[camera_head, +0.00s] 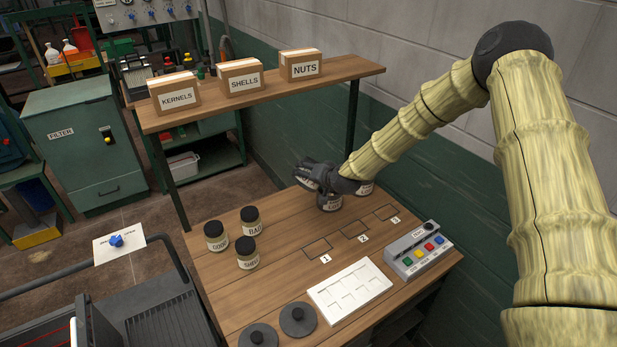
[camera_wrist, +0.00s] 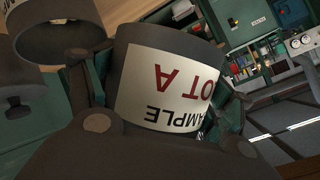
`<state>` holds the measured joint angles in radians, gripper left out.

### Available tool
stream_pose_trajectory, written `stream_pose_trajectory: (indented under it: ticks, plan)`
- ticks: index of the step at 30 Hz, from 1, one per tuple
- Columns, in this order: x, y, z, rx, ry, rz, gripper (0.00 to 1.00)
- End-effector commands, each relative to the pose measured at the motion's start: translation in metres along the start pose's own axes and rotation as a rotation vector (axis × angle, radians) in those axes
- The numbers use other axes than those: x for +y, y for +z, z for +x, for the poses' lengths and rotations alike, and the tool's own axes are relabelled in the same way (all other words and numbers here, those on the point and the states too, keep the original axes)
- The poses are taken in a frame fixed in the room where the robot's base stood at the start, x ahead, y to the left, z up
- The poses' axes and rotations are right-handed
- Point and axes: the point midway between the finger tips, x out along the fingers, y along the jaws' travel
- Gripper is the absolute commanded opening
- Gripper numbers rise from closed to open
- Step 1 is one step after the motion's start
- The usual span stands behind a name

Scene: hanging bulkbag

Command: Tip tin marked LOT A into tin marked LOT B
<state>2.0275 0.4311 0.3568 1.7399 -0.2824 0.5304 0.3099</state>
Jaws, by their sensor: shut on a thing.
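My gripper (camera_head: 315,177) is shut on the tin marked LOT A, above the back of the workbench. In the wrist view the LOT A tin (camera_wrist: 165,85) is dark grey with a white label, its lettering upside down in the picture, between the two fingers. In the head view the fingers mostly hide it. A second grey tin (camera_wrist: 62,40) shows at the top left of the wrist view, its label mostly cut off. In the head view a labelled tin (camera_head: 330,203) is just below my gripper, and another tin (camera_head: 366,188) is partly hidden behind my wrist. I cannot read LOT B on either.
Several dark-lidded jars (camera_head: 246,252) stand on the bench's left. Numbered squares (camera_head: 354,229), a white tray (camera_head: 348,291), a button box (camera_head: 418,250) and two dark discs (camera_head: 298,318) are nearer the front. A shelf (camera_head: 352,69) with three boxes is behind. The bench middle is clear.

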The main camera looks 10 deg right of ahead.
Motion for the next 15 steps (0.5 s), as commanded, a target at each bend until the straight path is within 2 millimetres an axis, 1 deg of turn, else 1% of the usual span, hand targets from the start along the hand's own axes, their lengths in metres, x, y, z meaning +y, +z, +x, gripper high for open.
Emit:
stream_pose_trajectory:
  ticks: [9, 15]
  plan:
    - [0.0001, -0.0022, -0.0011, -0.055, -0.053, 0.133, 0.5]
    - [-0.0016, -0.0029, -0.0014, -0.081, -0.078, 0.188, 0.5]
